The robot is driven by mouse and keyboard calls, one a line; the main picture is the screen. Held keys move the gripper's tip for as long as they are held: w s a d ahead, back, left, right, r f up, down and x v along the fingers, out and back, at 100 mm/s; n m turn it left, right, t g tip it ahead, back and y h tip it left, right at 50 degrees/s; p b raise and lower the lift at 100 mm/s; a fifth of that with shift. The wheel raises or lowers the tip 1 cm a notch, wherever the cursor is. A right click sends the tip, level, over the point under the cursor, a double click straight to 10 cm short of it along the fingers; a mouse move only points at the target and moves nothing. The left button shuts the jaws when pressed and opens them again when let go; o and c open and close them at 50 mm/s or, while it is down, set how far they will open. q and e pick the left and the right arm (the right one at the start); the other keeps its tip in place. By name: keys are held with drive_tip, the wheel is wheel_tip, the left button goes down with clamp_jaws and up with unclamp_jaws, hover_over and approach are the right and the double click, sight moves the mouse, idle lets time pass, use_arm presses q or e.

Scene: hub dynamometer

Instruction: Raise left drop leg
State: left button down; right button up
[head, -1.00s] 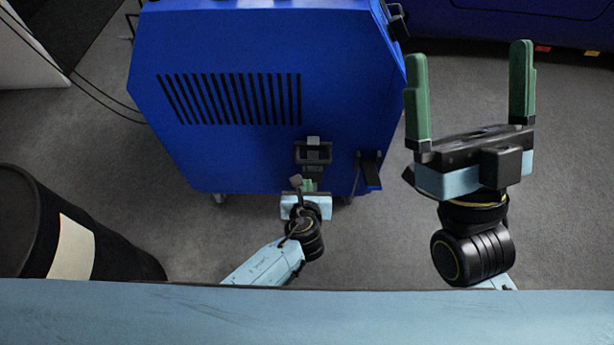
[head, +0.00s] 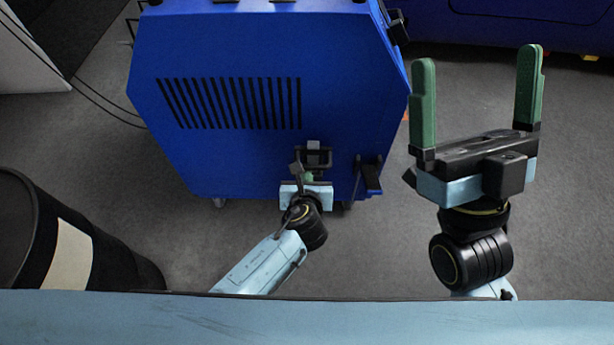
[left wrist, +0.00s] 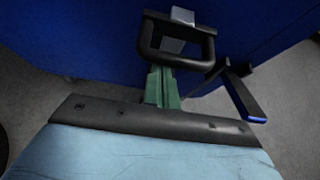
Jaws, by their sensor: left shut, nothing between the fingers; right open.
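The blue dynamometer cabinet (head: 240,55) stands ahead with its slotted side towards me. A black loop handle (head: 314,158) with a grey piece sits at its lower edge; the loop also shows in the left wrist view (left wrist: 206,62). A black lever-like arm (head: 370,176) hangs to its right, and in the left wrist view this arm (left wrist: 243,97) has a blue end. I cannot tell which part is the left drop leg. My left gripper (head: 308,178) is shut and empty, its green fingertips (left wrist: 160,76) at the loop's lower bar; contact is unclear. My right gripper (head: 478,90) is open and empty, raised at right.
A black barrel with a pale label (head: 70,255) stands at the left. Black cables (head: 100,105) run at the upper left. Another blue body (head: 530,30) is at the top right. Grey floor (head: 370,240) is open between my arms.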

drive_tip(key=w+f+g+h+p, duration=0.2)
drive_tip(key=w+f+g+p, duration=0.1)
drive_tip(key=f+g, duration=0.35)
drive_tip(key=w+f+g+h+p, duration=0.2)
drive_tip(key=f+g+p, duration=0.1)
drive_tip(key=f+g, duration=0.35)
drive_tip(key=s+d+f+m+g+h+p, duration=0.1)
drive_tip(key=s+d+f+g+h+p, duration=0.2)
drive_tip(key=s+d+f+g, duration=0.4)
drive_tip(key=s+f+g+p, duration=0.1)
drive_tip(key=s+f+g, duration=0.3)
drive_tip(key=s+f, duration=0.1)
drive_tip(key=shift+s+h+p, duration=0.3)
drive_tip(key=shift+s+p, duration=0.1)
drive_tip(key=shift+s, duration=0.1)
drive_tip(key=shift+f, duration=0.1)
